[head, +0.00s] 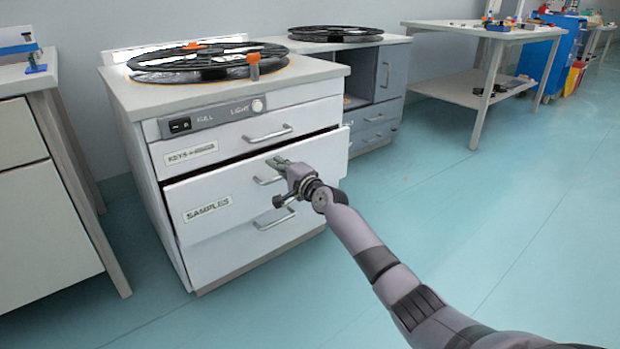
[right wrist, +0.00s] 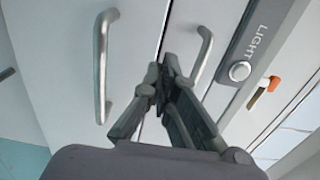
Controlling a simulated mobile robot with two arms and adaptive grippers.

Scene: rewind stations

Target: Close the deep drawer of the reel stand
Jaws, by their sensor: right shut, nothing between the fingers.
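The reel stand (head: 136,100) is a white cabinet with three drawer fronts on the left side of the head view. The drawer front with the SAMPLES label (head: 240,204) stands slightly out, with a dark gap along its top edge. Its bar handle (head: 262,181) is partly hidden by my right gripper; it also shows in the right wrist view (right wrist: 102,65). My right gripper (head: 280,163) is shut and empty, its fingertips at the upper part of this front. I cannot tell whether they touch it. My left gripper is not in view.
The top KEYS drawer (head: 225,147) looks shut, under a switch panel (head: 212,118). A black reel (head: 205,62) lies on the stand. A grey cabinet (head: 393,75) stands behind, a white bench (head: 30,190) at left. The floor to the right is clear.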

